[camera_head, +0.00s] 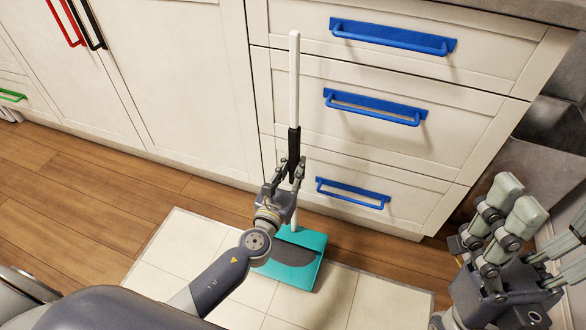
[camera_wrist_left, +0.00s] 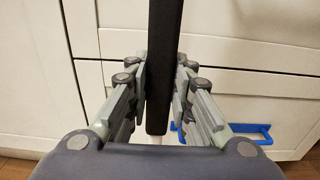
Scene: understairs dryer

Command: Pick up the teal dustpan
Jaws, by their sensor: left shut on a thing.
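The teal dustpan (camera_head: 304,258) has a teal pan low down over the pale tiles, and a long white upright handle (camera_head: 294,75) with a black grip (camera_head: 294,146). My left gripper (camera_head: 290,176) is shut on the handle at the lower part of the black grip. In the left wrist view the black grip (camera_wrist_left: 158,75) runs between the two fingers (camera_wrist_left: 158,100). My left arm hides part of the pan, so I cannot tell whether it touches the floor. My right gripper (camera_head: 500,215) is at the right, away from the dustpan, with its fingers apart and nothing between them.
White drawers with blue handles (camera_head: 375,106) stand right behind the dustpan. Cupboard doors with red (camera_head: 66,22) and black (camera_head: 86,22) handles are at the left. The wooden floor (camera_head: 90,190) and pale tiles (camera_head: 205,240) are clear to the left.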

